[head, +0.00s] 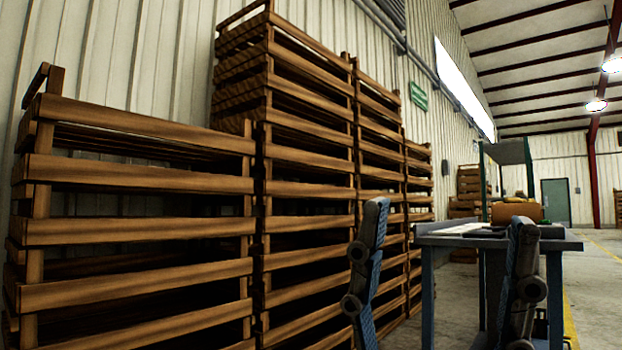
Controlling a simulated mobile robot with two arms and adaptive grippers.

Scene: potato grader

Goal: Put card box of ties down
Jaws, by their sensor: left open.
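My left gripper (450,215) shows at the lower right of the head view. Its two fingers stand wide apart, one grey-blue and one darker, with nothing seen between them. Behind them is a table (450,241) with blue-grey legs and flat pale and dark items on top. A brown box (515,211) shows beyond the left gripper, near the table's far side. I cannot tell whether it is the card box of ties or what it rests on. My right gripper is not in view.
Tall stacks of slatted wooden crates (135,231) line the wall on the left and reach close to my left gripper. A green-framed machine (507,152) stands beyond the table. Concrete floor (597,290) with a yellow line is open at the right.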

